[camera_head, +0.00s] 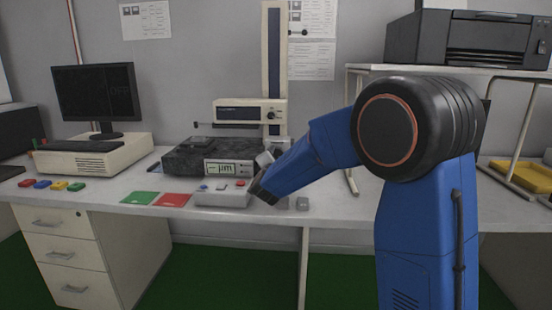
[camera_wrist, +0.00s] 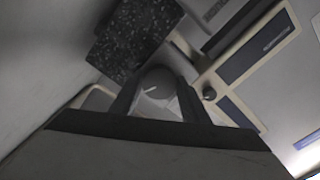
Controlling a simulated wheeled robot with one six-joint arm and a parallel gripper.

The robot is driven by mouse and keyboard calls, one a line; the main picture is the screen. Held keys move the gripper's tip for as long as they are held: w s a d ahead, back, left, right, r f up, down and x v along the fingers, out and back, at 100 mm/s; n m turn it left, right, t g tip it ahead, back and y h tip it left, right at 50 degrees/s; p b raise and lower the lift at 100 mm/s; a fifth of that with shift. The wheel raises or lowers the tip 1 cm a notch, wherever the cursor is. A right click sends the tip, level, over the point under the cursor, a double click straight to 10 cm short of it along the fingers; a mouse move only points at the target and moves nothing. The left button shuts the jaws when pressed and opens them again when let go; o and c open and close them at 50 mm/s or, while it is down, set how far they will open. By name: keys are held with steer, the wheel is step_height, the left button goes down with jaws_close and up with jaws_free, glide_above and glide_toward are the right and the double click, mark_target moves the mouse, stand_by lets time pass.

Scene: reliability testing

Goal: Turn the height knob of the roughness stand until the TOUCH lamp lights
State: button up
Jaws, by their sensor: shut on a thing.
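The roughness stand has a cream column (camera_head: 264,60) with a blue strip, a cream drive unit (camera_head: 235,108) and a speckled dark granite block (camera_head: 180,157). In the wrist view the granite (camera_wrist: 130,40) is at the upper left. My gripper (camera_head: 262,187) is at the stand's right front. In the wrist view my gripper (camera_wrist: 157,103) has its two dark fingers on either side of a round grey knob (camera_wrist: 156,82) with a pale mark, shut on it. In the head view my gripper largely hides this knob. I cannot make out a lit TOUCH lamp.
A grey control box (camera_head: 222,198) with small buttons stands in front of a display reading µm (camera_head: 222,168). Green (camera_head: 139,198) and red (camera_head: 173,199) mats lie to its left. A monitor (camera_head: 95,92) and a printer (camera_head: 470,38) stand farther off.

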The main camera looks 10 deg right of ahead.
steer(key=m, duration=0.4)
steer(key=shift+m, duration=0.4)
stand_by(0.4)
steer(key=o, duration=1.1)
steer(key=shift+c, duration=0.2)
steer(key=shift+s, duration=0.1)
steer(key=v, duration=1.7)
steer(key=shift+s, duration=0.15)
